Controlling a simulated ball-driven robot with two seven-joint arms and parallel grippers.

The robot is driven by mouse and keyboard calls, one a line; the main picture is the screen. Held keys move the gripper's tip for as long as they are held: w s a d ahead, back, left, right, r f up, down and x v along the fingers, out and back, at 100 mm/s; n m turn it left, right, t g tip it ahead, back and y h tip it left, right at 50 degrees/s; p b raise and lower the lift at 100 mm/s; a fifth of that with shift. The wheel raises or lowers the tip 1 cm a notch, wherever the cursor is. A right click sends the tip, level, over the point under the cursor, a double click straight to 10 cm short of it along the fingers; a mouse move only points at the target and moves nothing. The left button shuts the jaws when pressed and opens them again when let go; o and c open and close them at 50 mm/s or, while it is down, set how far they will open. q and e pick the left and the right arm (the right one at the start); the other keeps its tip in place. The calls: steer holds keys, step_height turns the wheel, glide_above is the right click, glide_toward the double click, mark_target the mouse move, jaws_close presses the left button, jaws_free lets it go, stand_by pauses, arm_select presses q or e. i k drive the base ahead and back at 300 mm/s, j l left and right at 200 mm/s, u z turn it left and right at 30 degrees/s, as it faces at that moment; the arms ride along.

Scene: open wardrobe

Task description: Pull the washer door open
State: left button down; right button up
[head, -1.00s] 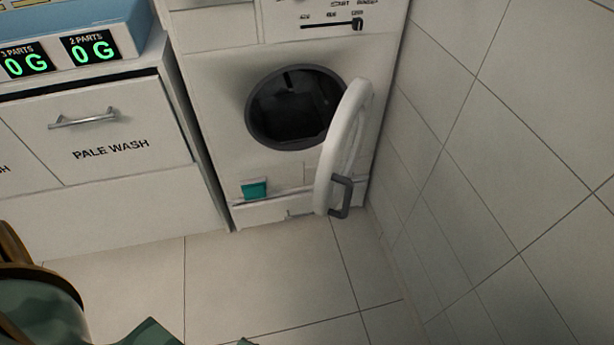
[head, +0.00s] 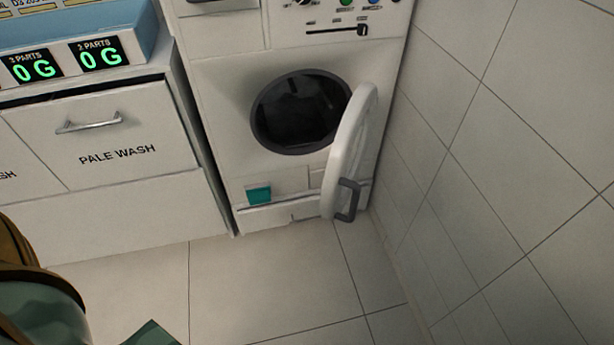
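The white washer (head: 228,85) stands at the top middle of the head view, against the tiled wall on the right. Its round door (head: 351,140) stands swung open on the right side of the dark round opening (head: 297,112), seen nearly edge-on. A grey handle (head: 347,200) sits low on the door. Nothing touches the door or its handle. Neither of my grippers shows in the head view.
A white cabinet with a drawer marked PALE WASH (head: 130,130) stands left of the washer. A blue scale with green digits (head: 140,40) sits on top. The tiled wall (head: 490,170) closes the right side. The floor (head: 260,280) in front is clear.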

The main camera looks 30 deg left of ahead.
mark_target(359, 114)
steer(key=j+z, duration=0.3)
steer(key=j, duration=1.35)
